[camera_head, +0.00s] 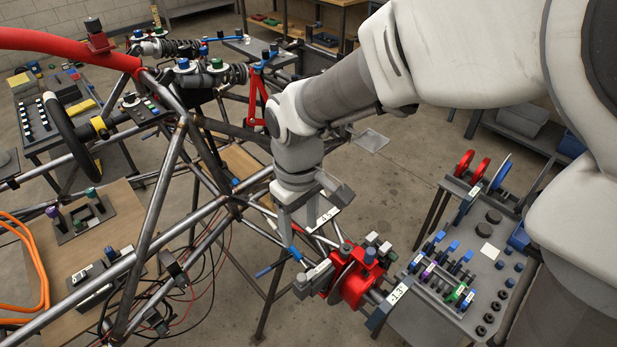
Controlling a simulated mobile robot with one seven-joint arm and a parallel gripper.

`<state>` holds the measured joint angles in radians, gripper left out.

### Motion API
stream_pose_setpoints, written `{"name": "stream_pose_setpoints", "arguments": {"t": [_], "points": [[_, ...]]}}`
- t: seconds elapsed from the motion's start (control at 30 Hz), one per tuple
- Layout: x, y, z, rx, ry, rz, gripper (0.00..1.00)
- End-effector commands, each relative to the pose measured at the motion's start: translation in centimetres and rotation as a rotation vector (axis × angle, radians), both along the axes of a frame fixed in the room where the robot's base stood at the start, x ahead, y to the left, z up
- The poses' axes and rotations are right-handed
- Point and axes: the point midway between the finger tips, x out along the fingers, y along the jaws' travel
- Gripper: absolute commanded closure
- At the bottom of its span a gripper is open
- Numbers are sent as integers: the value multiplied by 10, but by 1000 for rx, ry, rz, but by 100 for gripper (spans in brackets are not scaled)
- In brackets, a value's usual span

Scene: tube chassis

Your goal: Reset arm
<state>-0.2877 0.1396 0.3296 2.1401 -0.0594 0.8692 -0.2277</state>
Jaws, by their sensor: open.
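My arm comes in from the upper right and bends down at the middle of the view. My gripper (308,222) hangs below the wrist, its fingers pointing down, open. It is over the chassis tubes, close to a "4.5" label plate (325,218) and up and left of a red clamp-like part (352,282). I see nothing held between the fingers, though the wrist and nearby parts partly hide them. I cannot tell whether the fingers touch anything. The tube chassis (160,215) fills the left and middle.
A grey tool table (490,250) with colored parts and red discs stands at the right. A plate labelled "-1.3" (398,292) is near its left edge. A cart (60,145) with tools is at the far left. Orange cables (35,265) and a black steering wheel (68,135) are at the left. Bare floor (400,165) shows between.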

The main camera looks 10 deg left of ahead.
Motion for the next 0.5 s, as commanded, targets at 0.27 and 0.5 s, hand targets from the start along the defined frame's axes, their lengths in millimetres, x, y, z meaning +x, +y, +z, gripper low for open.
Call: {"name": "stream_pose_setpoints", "arguments": {"t": [0.27, 0.5], "points": [[0, 0, 0, 0, 0, 0, 41], [1, -6, 5, 0, -12, -22, 41]]}}
